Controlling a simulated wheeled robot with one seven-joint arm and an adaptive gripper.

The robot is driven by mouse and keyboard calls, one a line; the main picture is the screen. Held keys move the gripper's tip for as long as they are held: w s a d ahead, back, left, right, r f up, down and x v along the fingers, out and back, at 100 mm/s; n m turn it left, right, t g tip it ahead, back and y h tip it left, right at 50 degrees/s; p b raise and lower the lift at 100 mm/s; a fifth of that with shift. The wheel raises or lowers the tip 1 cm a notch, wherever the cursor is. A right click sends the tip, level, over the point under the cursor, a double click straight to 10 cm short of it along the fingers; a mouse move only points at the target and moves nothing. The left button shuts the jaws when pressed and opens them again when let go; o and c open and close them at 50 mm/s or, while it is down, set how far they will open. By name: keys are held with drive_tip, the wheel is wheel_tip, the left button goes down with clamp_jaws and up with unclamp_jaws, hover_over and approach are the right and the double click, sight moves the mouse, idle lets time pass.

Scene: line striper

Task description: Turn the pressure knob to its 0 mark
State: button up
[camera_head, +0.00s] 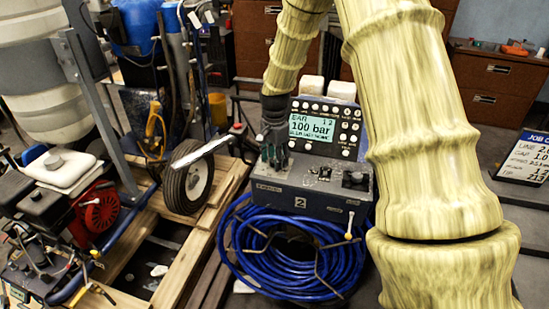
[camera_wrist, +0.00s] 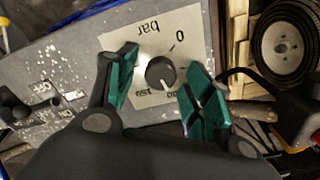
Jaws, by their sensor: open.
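The pressure knob (camera_wrist: 161,70) is a dark round knob on a pale scale plate (camera_wrist: 188,22) marked "bar", seen upside down in the wrist view. The 0 mark (camera_wrist: 179,36) lies above and right of it. The knob's white pointer line points downward, away from the 0, toward partly hidden numbers including 150. My gripper (camera_wrist: 163,82) is open, its green pads on either side of the knob with gaps showing. In the head view my gripper (camera_head: 274,153) is at the left of the console top (camera_head: 318,172) and hides the knob. The display (camera_head: 313,126) reads 100 bar.
An ON/OFF switch (camera_wrist: 72,96) and a black lever are left of the knob in the wrist view. A blue hose coil (camera_head: 290,250) hangs below the console. A wheel (camera_head: 188,185) and wooden pallet (camera_head: 150,225) are to its left. A job board (camera_head: 525,158) is at right.

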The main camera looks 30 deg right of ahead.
drive_tip(key=c, duration=1)
